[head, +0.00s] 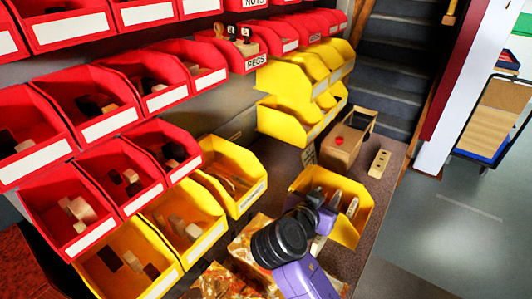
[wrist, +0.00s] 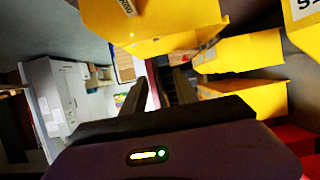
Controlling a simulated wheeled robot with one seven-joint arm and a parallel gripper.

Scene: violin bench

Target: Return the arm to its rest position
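My arm, purple with a black joint, rises from the lower middle of the head view and ends in front of a yellow bin (head: 351,234) on the bench. The arm hides part of that bin, and my gripper's fingers are hard to make out there. In the wrist view my gripper (wrist: 159,88) shows two dark fingers standing apart, with nothing visible between them. Yellow bins (wrist: 240,50) are close above and to the right of the fingers.
Red bins (head: 85,215) fill the rack at left, with more yellow bins (head: 240,165) below and at the back. A wooden box (head: 343,148) and a drilled block (head: 379,163) stand on the bench (head: 385,190). Open floor (head: 460,220) lies right.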

